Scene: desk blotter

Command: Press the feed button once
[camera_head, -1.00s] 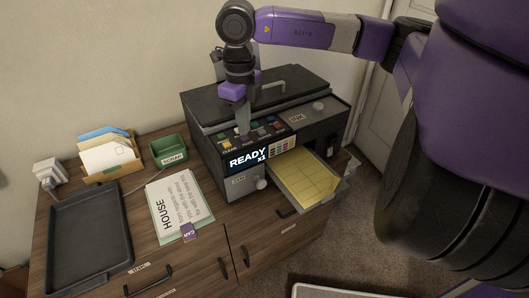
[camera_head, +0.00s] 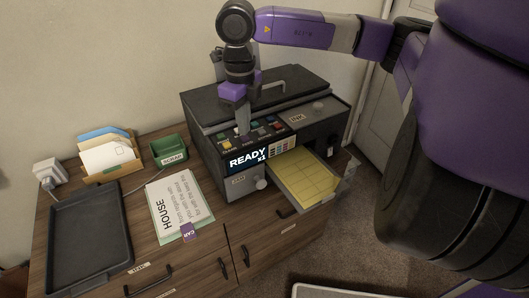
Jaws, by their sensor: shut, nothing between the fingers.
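The dark machine (camera_head: 202,150) stands on the wooden cabinet with a lit screen (camera_head: 247,158) reading "READY x1". Its sloped panel carries several small coloured buttons, among them a yellow one (camera_head: 227,145), a red one (camera_head: 266,125) and a green one (camera_head: 280,124). Their labels are too small to read surely, so I cannot tell which is the feed button. My gripper (camera_head: 243,130) is shut and empty, pointing down at the panel's middle. Its tip hides part of the button rows, and I cannot tell whether it touches a button. Yellow sheets (camera_head: 306,180) lie in the machine's front tray.
A black tray (camera_head: 88,240) lies at the left. Papers headed "HOUSE" (camera_head: 172,205) with a purple "CAR" tag (camera_head: 189,232) lie left of the machine. A green scrap bin (camera_head: 169,150) and a card holder (camera_head: 108,160) stand behind them. The machine's lid handle (camera_head: 268,84) rises near my arm.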

